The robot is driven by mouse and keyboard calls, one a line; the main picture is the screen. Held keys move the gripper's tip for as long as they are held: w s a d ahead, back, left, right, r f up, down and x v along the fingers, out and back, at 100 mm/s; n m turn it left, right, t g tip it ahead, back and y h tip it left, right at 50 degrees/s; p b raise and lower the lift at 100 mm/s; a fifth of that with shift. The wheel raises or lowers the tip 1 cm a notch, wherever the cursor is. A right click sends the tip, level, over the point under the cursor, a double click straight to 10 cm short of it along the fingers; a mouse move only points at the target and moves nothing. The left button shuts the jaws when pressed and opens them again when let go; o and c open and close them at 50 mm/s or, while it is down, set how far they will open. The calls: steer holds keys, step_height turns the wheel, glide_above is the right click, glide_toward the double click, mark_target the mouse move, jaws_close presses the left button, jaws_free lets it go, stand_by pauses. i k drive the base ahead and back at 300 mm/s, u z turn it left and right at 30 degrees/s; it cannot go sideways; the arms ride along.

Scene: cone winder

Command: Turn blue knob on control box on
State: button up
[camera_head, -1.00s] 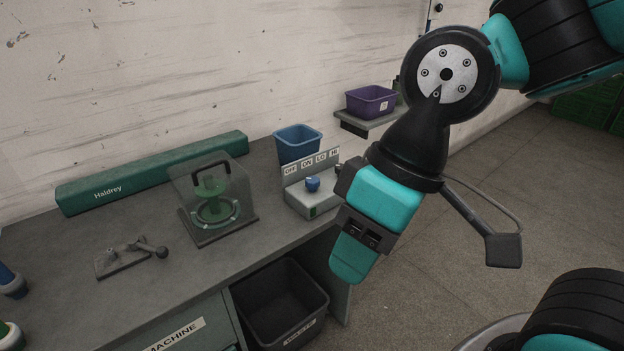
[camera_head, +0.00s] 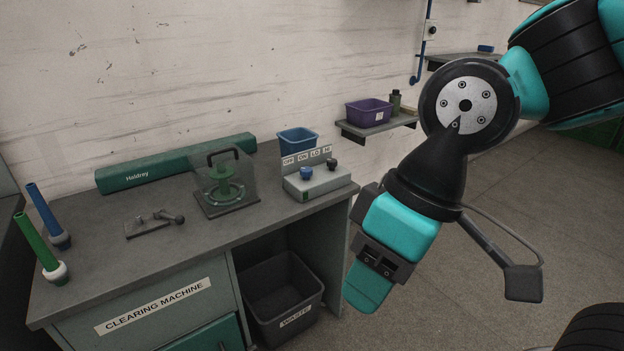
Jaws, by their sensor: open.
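The control box (camera_head: 318,184) is a pale grey box at the right end of the workbench. A blue knob (camera_head: 306,173) sits on its top at the left, and a black knob (camera_head: 332,164) sits to its right. A label plate (camera_head: 308,156) behind them reads OFF, ON, LO, HI. A small green patch shows on the box's front. My gripper (camera_head: 366,283) hangs to the right of the bench, in front of and below the box, apart from it. It looks empty; its fingers are seen mostly from the side.
A clear-covered machine (camera_head: 224,182) stands left of the box, and a blue bin (camera_head: 297,141) behind it. A purple bin (camera_head: 369,111) sits on a wall shelf. A waste bin (camera_head: 285,301) stands under the bench. Open floor lies to the right.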

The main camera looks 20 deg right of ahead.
mark_target(306, 173)
steer(key=z, duration=0.3)
steer(key=i, duration=1.2)
steer(key=u, duration=0.8)
